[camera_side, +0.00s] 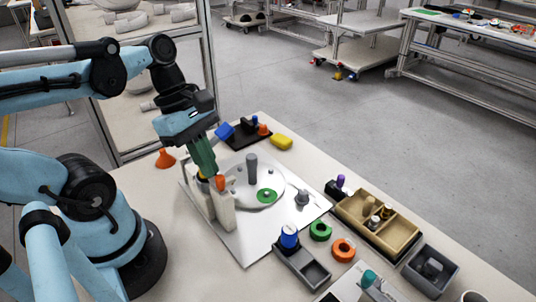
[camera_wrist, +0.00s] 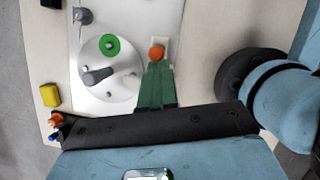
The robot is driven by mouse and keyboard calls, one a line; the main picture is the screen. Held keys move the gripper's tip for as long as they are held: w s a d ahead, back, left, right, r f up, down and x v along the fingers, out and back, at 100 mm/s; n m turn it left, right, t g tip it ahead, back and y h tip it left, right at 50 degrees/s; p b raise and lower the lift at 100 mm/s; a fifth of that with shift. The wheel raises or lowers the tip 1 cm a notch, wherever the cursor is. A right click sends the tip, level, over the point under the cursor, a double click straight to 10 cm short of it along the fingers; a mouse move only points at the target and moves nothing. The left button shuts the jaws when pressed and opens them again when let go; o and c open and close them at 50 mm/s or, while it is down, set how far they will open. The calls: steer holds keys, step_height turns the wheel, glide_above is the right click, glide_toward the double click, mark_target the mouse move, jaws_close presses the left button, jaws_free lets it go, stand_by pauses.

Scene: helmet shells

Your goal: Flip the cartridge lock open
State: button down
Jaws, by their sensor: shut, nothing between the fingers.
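My gripper (camera_side: 207,172) has green fingers, pressed together and pointing down over a cream upright fixture (camera_side: 224,212) at the left of a silver plate. An orange-tipped piece (camera_side: 220,183) stands at the fixture, right beside the fingertips. In the wrist view, my gripper (camera_wrist: 156,72) ends just short of the orange tip (camera_wrist: 156,53); I cannot tell whether they touch. The plate carries a round disc (camera_side: 236,176) with a dark grey post (camera_side: 252,166) and a green ring (camera_side: 267,196). No part is clearly identifiable as the cartridge lock; the fingers partly hide the fixture.
A tan divided tray (camera_side: 352,208), a blue-capped bottle (camera_side: 289,238), green ring (camera_side: 320,230) and orange ring (camera_side: 343,250) crowd the right. The plate's front strip (camera_side: 262,240) is clear.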

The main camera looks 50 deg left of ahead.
steer(key=shift+d, duration=0.85)
steer(key=v, duration=1)
steer(key=shift+a, duration=0.2)
steer(key=shift+w+r, duration=0.1)
steer(key=shift+w, duration=0.05)
steer(key=w+f+m+t+y, duration=0.4)
steer(key=w+f+m, duration=0.5)
steer(key=m, duration=1.2)
steer(key=shift+w+d+m+t, duration=0.3)
steer(key=shift+w+d+t, duration=0.2)
steer(key=shift+w+t, duration=0.3)
